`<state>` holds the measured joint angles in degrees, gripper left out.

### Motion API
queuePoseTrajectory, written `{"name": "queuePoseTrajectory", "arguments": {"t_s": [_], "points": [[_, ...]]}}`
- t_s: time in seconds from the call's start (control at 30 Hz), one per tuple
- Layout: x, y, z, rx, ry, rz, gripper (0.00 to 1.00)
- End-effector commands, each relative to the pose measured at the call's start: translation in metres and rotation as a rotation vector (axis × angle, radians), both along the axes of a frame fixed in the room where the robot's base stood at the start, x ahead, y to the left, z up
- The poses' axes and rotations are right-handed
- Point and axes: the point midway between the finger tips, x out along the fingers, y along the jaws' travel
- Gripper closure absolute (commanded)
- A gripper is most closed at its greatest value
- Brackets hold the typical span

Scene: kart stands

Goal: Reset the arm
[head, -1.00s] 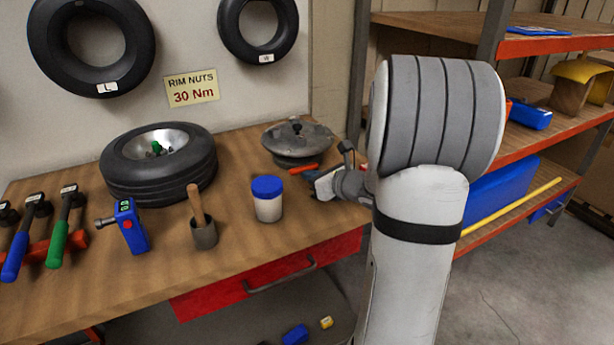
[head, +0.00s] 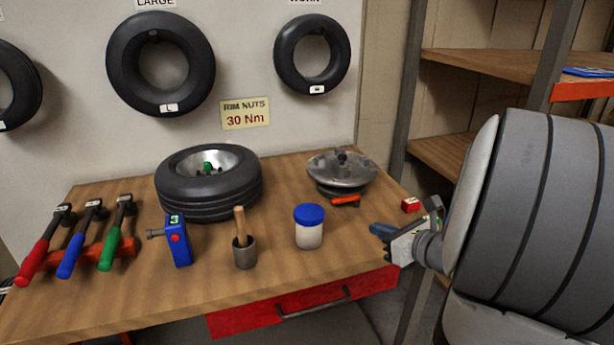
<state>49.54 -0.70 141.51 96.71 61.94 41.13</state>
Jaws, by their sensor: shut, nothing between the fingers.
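My gripper (head: 393,246) is at the right end of the wooden workbench (head: 150,287), at the end of my grey and white arm. It is shut and holds nothing. It points left, and its fingertips are small and partly hard to make out. A small blue shape (head: 381,230) shows right by it; I cannot tell whether it is part of the gripper. A blue-lidded jar (head: 309,235) stands to its left, clear of it.
On the bench are a tire on a rim (head: 210,197), a metal disc (head: 342,172), a red box (head: 411,205), a blue tool (head: 179,243), a cup with a wooden handle (head: 244,255) and torque wrenches (head: 78,240). A shelf rack (head: 480,65) stands right.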

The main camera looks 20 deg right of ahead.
Motion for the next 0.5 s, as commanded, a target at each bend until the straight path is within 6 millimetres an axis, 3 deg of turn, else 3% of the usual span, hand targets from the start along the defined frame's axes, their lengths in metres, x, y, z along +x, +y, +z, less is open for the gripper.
{"name": "queuePoseTrajectory", "arguments": {"t_s": [0.07, 0.17, 0.33, 0.5], "points": [[0.000, 0.002, 0.001, -0.007, 0.001, 0.009, 1.00], [0.000, 0.021, 0.005, -0.066, 0.014, 0.089, 1.00], [-0.018, 0.097, 0.017, -0.363, 0.047, 0.462, 1.00], [-0.062, 0.160, 0.023, -0.780, 0.026, 0.951, 1.00]]}}
